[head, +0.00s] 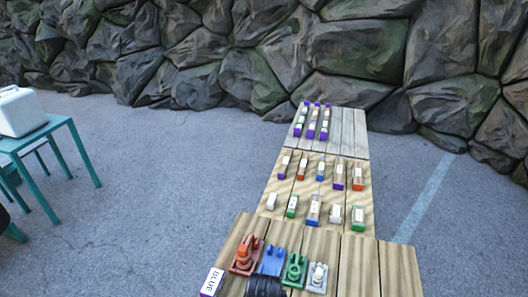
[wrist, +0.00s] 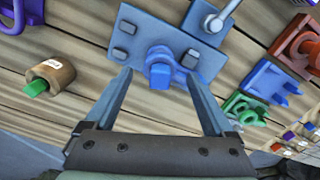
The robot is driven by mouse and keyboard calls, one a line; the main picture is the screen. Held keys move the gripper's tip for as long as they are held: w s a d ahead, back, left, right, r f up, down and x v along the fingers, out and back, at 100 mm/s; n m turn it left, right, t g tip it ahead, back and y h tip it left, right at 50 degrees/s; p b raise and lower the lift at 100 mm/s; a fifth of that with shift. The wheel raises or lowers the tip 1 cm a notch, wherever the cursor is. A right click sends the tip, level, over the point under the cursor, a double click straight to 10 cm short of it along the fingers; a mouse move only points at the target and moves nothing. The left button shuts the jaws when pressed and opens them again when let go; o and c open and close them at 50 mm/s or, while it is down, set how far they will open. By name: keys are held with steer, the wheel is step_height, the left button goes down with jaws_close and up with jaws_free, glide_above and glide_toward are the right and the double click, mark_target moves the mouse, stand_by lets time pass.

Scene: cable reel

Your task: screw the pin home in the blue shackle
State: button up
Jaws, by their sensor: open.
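In the wrist view, a blue plate (wrist: 128,35) with dark bolts lies on the planks. A rounded blue knob (wrist: 160,73) stands out from it; I cannot tell whether it is the shackle's pin head. My gripper (wrist: 158,82) is open, its two fingers on either side of the knob, with gaps visible. Contact and depth are unclear. Another blue fitting with prongs (wrist: 271,82) lies to the right. In the head view, a blue fitting (head: 272,261) sits between an orange-red one (head: 246,255) and a green one (head: 294,270). How far the pin is in does not show.
A metal eye fitting (wrist: 213,20), a red bracket (wrist: 298,42) and a green fitting (wrist: 243,108) are near my gripper. A wooden cylinder with a green end (wrist: 50,76) lies left. Small blocks fill the farther planks.

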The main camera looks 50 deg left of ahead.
stand_by(0.3)
step_height(320, 180, up, 13)
steer(key=shift+b, duration=0.35)
